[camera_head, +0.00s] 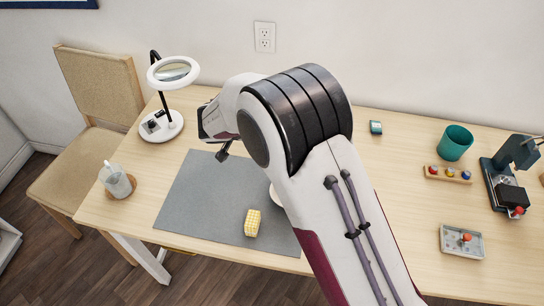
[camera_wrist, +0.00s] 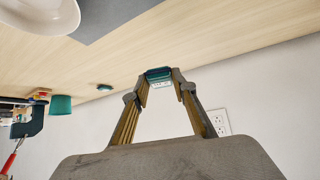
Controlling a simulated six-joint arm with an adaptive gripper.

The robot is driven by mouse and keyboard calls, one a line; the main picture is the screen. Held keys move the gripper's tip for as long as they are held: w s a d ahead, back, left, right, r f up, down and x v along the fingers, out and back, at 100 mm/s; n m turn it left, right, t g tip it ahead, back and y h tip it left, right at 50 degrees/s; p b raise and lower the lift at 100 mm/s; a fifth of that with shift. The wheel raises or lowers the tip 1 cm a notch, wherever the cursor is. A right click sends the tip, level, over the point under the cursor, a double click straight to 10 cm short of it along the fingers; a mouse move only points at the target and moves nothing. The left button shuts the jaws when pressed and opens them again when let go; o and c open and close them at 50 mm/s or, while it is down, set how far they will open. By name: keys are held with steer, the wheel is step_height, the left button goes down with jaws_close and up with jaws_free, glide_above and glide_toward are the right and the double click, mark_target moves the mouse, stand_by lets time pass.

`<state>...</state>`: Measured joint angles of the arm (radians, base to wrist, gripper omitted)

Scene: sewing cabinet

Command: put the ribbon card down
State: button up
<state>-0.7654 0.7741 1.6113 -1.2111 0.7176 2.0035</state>
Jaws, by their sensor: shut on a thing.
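The ribbon card (camera_wrist: 158,74) is a small teal and dark blue piece with a white part, held between the fingertips of my gripper (camera_wrist: 160,84) in the wrist view. The fingers are shut on it from both sides. In the head view my gripper (camera_head: 223,151) hangs over the back of the grey mat, left of my arm. The card cannot be made out there. In the wrist view it shows against the line where tabletop and wall meet; its height above the table is hard to tell.
The grey mat (camera_head: 190,205) carries a yellow checked block (camera_head: 252,222) and a white dish mostly hidden by my arm. A magnifier lamp (camera_head: 161,125) stands left. Right are a small teal item (camera_head: 376,128), a teal cup (camera_head: 455,142), a spool rack (camera_head: 448,174) and a tray (camera_head: 462,252).

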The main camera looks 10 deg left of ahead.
steer(key=shift+s+d+f+m, duration=0.2)
steer(key=shift+d+m, duration=0.1)
steer(key=shift+d, duration=0.25)
steer(key=shift+d+r+m+h, duration=0.1)
steer(key=shift+d+m+h, duration=0.1)
steer(key=shift+m+h, duration=0.15)
steer(key=shift+f, duration=3.1)
steer(key=shift+f, duration=1.9)
steer(key=shift+f, duration=0.4)
steer(key=o, duration=0.9)
